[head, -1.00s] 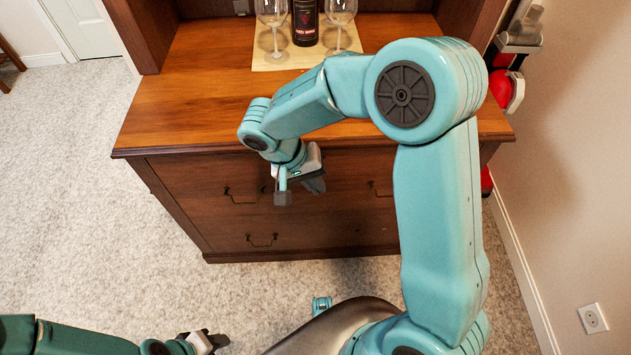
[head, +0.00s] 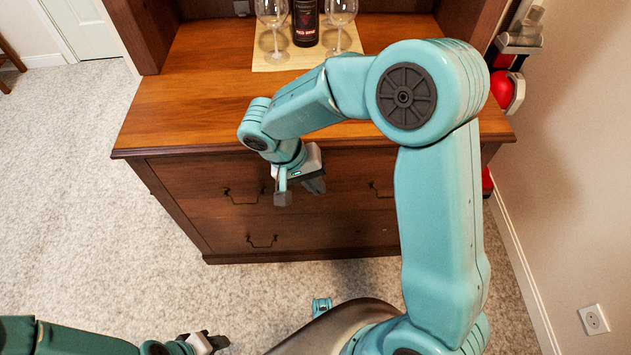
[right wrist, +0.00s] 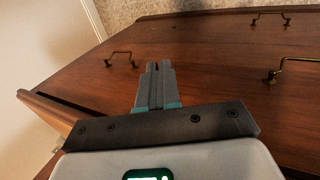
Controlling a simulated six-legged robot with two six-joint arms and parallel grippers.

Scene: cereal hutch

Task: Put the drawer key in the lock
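The wooden hutch (head: 330,235) has drawers with metal handles (head: 262,241). My right gripper (head: 290,193) hangs in front of the upper drawer front, right of a handle (head: 240,197). In the right wrist view its two grey fingers (right wrist: 158,80) lie together, pointing toward the wooden front (right wrist: 215,60). I see no key between them, though a small one could be hidden. I cannot make out the drawer key or a clear lock in any view. My left gripper (head: 208,342) is low at the bottom left, above the carpet; its fingers are too small to read.
On the hutch top a mat (head: 268,60) holds two wine glasses (head: 341,14) and a dark bottle (head: 305,24). A red and grey object (head: 505,90) is beside the hutch at right. The wall with a socket (head: 593,319) bounds the right; carpet is clear at left.

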